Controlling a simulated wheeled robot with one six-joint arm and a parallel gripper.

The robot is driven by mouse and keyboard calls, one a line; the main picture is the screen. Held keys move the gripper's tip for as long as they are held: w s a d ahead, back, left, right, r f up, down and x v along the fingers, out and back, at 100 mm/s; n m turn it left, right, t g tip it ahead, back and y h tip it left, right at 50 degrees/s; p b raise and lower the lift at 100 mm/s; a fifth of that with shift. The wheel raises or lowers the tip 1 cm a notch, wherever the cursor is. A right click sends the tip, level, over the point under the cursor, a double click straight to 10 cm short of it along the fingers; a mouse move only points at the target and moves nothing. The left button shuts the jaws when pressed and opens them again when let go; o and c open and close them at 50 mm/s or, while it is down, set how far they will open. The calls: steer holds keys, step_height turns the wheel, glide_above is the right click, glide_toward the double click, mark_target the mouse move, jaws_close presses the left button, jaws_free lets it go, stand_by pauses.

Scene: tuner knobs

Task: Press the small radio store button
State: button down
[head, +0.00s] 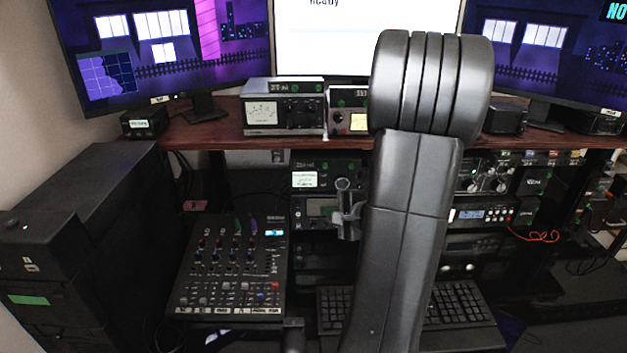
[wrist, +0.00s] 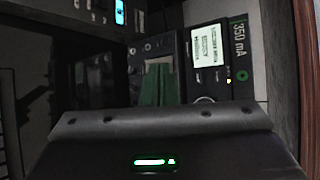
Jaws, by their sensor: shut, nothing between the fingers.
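My gripper (head: 348,215) shows in the head view as a grey shape left of my arm, in front of the rack under the shelf. It is shut and empty. A small radio-like unit (head: 322,208) with a dull green display sits just behind it, partly hidden by it. Whether the gripper touches the unit cannot be told.
A mixer (head: 230,265) is at left, a keyboard (head: 460,305) below. Another radio with a blue display (head: 485,214) is at right. The wooden shelf (head: 230,135) overhangs the rack.

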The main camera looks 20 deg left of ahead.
mark_target(323, 184)
steer(key=shift+s+d, duration=0.1)
steer(key=w+a+p, duration=0.2)
steer(key=w, duration=0.6)
steer(key=shift+w+a, duration=0.25)
steer(key=shift+w, duration=0.05)
steer(key=shift+w, duration=0.1)
stand_by(2.0)
steer(key=shift+w+a, duration=0.1)
steer(key=shift+w, duration=0.2)
